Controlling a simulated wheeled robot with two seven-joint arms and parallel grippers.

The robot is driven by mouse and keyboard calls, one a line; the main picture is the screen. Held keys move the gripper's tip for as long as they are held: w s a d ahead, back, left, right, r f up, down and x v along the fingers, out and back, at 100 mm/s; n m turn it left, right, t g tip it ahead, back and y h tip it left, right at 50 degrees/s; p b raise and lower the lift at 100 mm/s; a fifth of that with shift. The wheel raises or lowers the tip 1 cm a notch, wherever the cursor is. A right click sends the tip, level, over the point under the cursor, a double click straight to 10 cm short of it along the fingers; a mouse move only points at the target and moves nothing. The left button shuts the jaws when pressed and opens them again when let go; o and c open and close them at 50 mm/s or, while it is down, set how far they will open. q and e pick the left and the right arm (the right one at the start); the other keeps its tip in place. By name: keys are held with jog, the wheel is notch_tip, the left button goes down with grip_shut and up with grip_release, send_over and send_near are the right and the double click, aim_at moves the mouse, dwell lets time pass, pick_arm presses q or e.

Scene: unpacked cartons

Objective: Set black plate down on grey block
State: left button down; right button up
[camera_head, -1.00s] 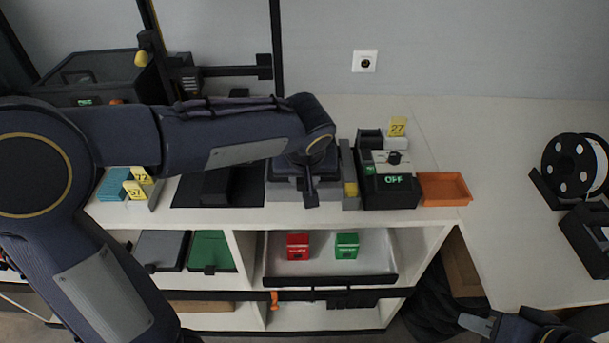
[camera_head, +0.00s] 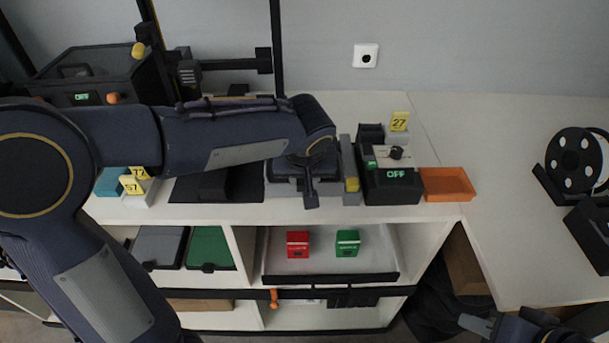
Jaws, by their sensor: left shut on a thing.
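My left gripper (camera_head: 308,182) is over the grey block (camera_head: 276,190) on the white bench, and the wrist above hides much of it. The gripper is shut on the black plate (camera_head: 284,172), which shows only as a dark edge under the wrist. The plate is at the block's top; I cannot tell whether it touches the block.
A black box with an OFF display (camera_head: 393,186) and an orange tray (camera_head: 448,184) stand right of the block. A dark mat (camera_head: 240,186) lies to its left. Red (camera_head: 297,244) and green (camera_head: 347,243) boxes sit in the drawer below. Bare bench lies beyond the orange tray.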

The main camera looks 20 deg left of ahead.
pick_arm(q)
jog(key=shift+f, duration=0.3)
jog(key=c, duration=1)
grip_release()
jog(key=shift+r, duration=0.1)
jog(key=shift+o, duration=0.2)
jog(key=shift+r+p, duration=0.9)
jog(key=shift+r, duration=0.7)
jog(key=v, duration=0.7)
jog(key=shift+r, duration=0.3)
